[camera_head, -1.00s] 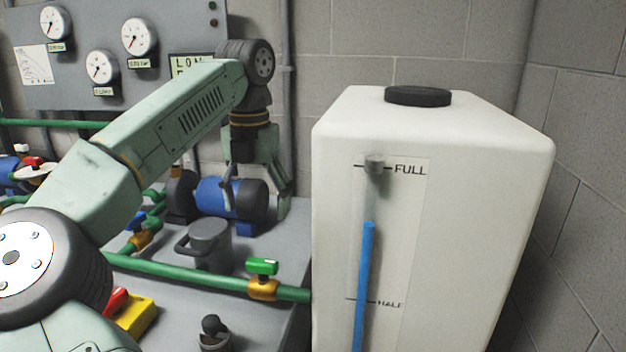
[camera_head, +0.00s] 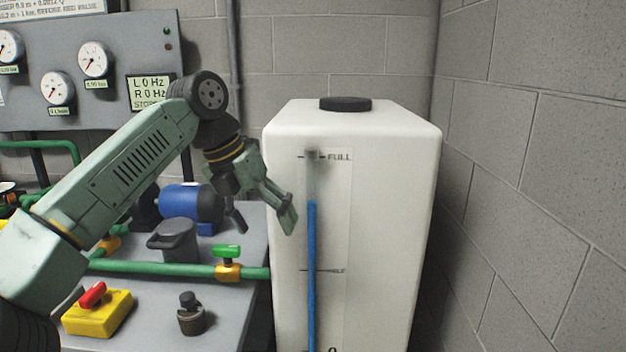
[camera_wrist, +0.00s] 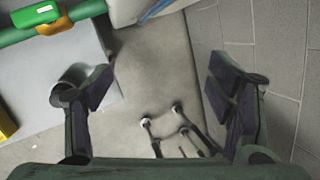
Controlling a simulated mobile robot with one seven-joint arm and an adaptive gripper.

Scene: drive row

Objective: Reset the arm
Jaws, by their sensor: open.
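My gripper (camera_head: 264,222) is open and empty. In the head view it hangs tilted in the air in front of the left side of the white tank, above the bench's right end. In the wrist view its two dark-padded fingers (camera_wrist: 168,95) stand wide apart, with only floor and some thin rods with pale ends between them. My arm reaches in from the left and bends down at the wrist.
The white tank (camera_head: 385,210) has a black cap and a blue level tube. A block wall closes the right.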

